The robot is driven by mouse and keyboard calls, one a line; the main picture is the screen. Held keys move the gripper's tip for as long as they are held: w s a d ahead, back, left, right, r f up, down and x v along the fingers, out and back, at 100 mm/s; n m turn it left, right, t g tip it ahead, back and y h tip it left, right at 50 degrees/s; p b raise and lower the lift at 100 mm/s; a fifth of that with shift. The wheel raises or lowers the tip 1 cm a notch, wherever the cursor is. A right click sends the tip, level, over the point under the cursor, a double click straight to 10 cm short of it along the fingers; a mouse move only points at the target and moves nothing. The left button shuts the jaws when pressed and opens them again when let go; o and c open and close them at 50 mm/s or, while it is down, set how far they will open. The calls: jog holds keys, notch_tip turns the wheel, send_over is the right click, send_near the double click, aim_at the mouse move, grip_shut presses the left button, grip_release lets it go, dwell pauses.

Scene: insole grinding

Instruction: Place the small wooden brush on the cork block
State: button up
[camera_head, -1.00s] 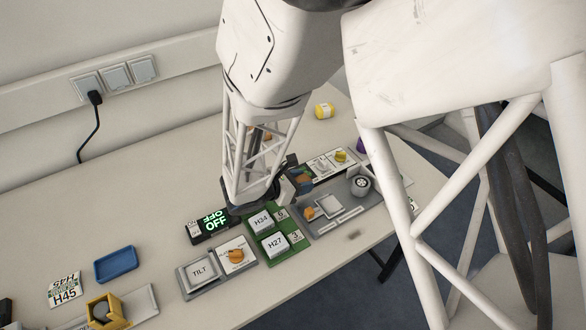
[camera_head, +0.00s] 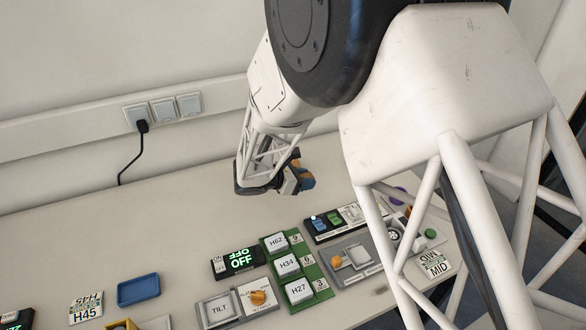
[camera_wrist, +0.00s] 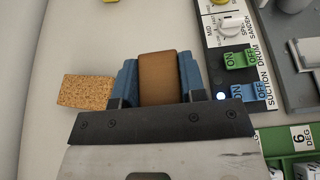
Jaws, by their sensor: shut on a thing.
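My gripper (camera_wrist: 159,82) has blue fingers and is shut on the small wooden brush (camera_wrist: 158,79), a plain brown block in the wrist view. No bristles show. In the head view my gripper (camera_head: 297,180) is above the back part of the table, with the brown brush (camera_head: 307,181) at its fingers. The cork block (camera_wrist: 87,91), speckled tan, lies on the pale table just left of the fingers in the wrist view. It is apart from the brush.
A switch panel (camera_wrist: 233,48) with green and blue rockers is right of my gripper in the wrist view. In the head view, a green panel (camera_head: 273,242), an OFF display (camera_head: 238,262) and a blue tray (camera_head: 138,289) are nearer the front.

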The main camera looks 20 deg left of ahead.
jog(key=shift+w+a, duration=0.1)
jog(key=shift+w, duration=0.05)
jog(key=w+a, duration=0.3)
jog(key=w, duration=0.1)
jog(key=w+a+f, duration=0.1)
jog(key=w+a, duration=0.1)
jog(key=w, duration=0.2)
jog(key=w+a, duration=0.3)
jog(key=w, duration=0.2)
jog(key=shift+a+f, duration=0.25)
jog(key=shift+a, duration=0.1)
jog(key=shift+f, duration=1.8)
jog(key=o, duration=0.9)
jog(key=shift+f, duration=0.1)
